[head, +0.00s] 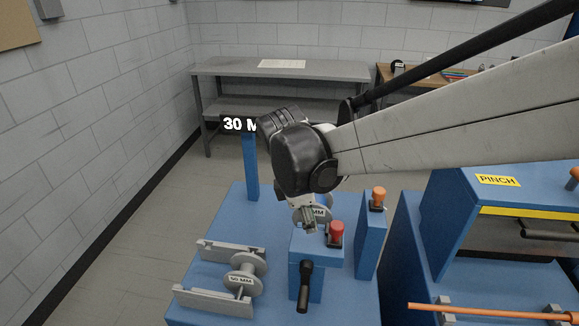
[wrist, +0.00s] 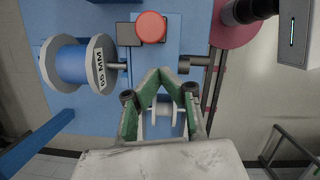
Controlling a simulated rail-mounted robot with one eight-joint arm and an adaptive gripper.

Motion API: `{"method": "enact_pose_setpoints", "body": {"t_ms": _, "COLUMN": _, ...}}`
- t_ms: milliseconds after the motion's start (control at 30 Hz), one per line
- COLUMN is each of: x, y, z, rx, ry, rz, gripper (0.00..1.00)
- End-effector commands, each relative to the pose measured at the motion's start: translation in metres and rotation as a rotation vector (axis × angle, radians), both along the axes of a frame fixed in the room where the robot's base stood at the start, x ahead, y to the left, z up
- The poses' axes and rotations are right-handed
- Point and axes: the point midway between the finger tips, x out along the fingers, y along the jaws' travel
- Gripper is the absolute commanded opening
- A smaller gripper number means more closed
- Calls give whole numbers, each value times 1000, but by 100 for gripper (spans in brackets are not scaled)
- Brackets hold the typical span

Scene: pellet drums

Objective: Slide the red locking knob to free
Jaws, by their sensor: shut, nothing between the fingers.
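The red locking knob (head: 336,232) stands upright in a dark slotted mount on top of a blue block (head: 307,247). In the wrist view the round top of the red knob (wrist: 151,27) shows near the top edge, slightly left of centre. My gripper (head: 309,226) points down just left of the knob in the head view. In the wrist view the green-padded fingers of my gripper (wrist: 166,74) meet at their tips, shut and empty. The tips look apart from the knob. Their height relative to it is hard to judge.
A black lever handle (head: 305,285) hangs on the block's front. A grey spool (head: 245,276) marked 50 MM sits in a cradle at left. Another spool (head: 318,213) is partly hidden behind my gripper. An orange knob (head: 378,197) tops a blue post at right. A sign post (head: 250,165) stands behind.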

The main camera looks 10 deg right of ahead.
Motion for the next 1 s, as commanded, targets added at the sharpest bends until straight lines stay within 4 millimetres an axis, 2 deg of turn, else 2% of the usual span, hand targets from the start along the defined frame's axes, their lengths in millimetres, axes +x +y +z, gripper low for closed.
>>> {"method": "enact_pose_setpoints", "body": {"t_ms": 33, "x": 1, "y": 8, "z": -1, "rx": 0, "ry": 1, "rz": 3, "gripper": 0}}
{"method": "enact_pose_setpoints", "body": {"t_ms": 300, "x": 2, "y": 19, "z": 51, "rx": 1, "ry": 0, "rz": 1, "gripper": 0}}
{"method": "enact_pose_setpoints", "body": {"t_ms": 500, "x": 3, "y": 26, "z": 81, "rx": 1, "ry": 0, "rz": 1, "gripper": 0}}
{"method": "enact_pose_setpoints", "body": {"t_ms": 700, "x": 3, "y": 30, "z": 95, "rx": 1, "ry": 0, "rz": 0, "gripper": 0}}
{"method": "enact_pose_setpoints", "body": {"t_ms": 1000, "x": 3, "y": 31, "z": 97, "rx": 2, "ry": 0, "rz": 0, "gripper": 0}}
